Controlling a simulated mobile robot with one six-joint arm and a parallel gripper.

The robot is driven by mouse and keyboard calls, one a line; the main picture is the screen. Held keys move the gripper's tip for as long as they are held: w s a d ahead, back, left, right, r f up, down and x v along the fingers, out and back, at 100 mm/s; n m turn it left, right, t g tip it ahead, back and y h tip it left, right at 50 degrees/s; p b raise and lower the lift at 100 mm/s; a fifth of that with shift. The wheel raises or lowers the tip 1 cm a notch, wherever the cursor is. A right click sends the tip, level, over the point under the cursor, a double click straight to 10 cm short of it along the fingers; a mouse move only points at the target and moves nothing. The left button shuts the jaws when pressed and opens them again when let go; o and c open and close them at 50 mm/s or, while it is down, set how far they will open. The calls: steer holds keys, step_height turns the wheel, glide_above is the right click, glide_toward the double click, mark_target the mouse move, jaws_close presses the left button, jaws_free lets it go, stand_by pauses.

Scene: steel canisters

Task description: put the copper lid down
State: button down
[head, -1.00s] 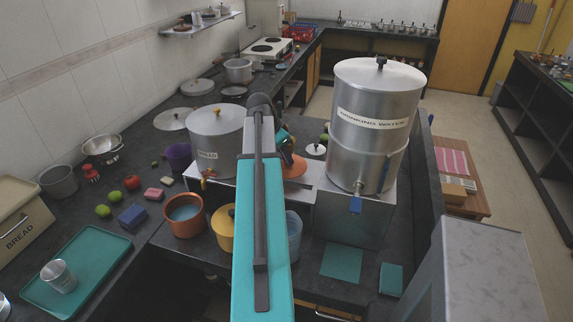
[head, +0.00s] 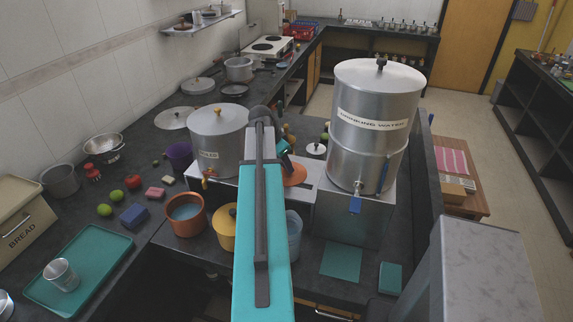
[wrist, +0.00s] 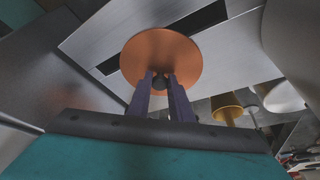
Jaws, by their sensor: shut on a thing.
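The copper lid (wrist: 160,55) is a round orange-brown disc with a dark knob in the wrist view. My gripper (wrist: 160,82) is shut on the knob, one finger on each side. In the head view the lid (head: 294,174) shows partly from behind my arm, between the two large steel canisters, over a pale steel surface. My gripper's fingers are hidden by my arm there. I cannot tell whether the lid touches the steel surface beneath it.
A drinking-water canister (head: 368,149) stands on a steel stand to the right. Another steel canister (head: 216,150) with a brass-knobbed lid stands to the left. A green mat (head: 341,263) lies clear at front right.

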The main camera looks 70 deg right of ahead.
steer(key=c, duration=1.6)
jaws_free()
steer(key=shift+b+v, duration=1.3)
steer(key=shift+v, duration=4.8)
